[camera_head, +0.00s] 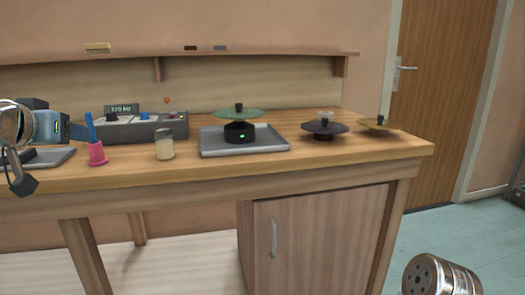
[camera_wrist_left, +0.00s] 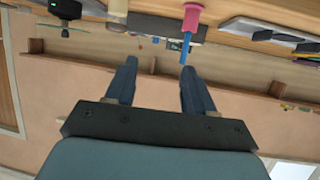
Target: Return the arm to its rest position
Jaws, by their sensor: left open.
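My left arm comes in at the left edge of the head view. Its teal wrist and gripper (camera_head: 76,131) are above the left end of the table, close to the pink holder (camera_head: 97,154) with a blue stick (camera_head: 90,126). In the left wrist view the two dark fingers of the left gripper (camera_wrist_left: 156,72) stand apart with nothing between them. The pink holder (camera_wrist_left: 192,14) and blue stick (camera_wrist_left: 185,48) show beyond the right finger there. Whether they touch the finger is hard to tell. My right gripper is in neither view.
A jar (camera_head: 165,143) and a console (camera_head: 140,131) are left. The wall shelf (camera_head: 220,57) is above.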

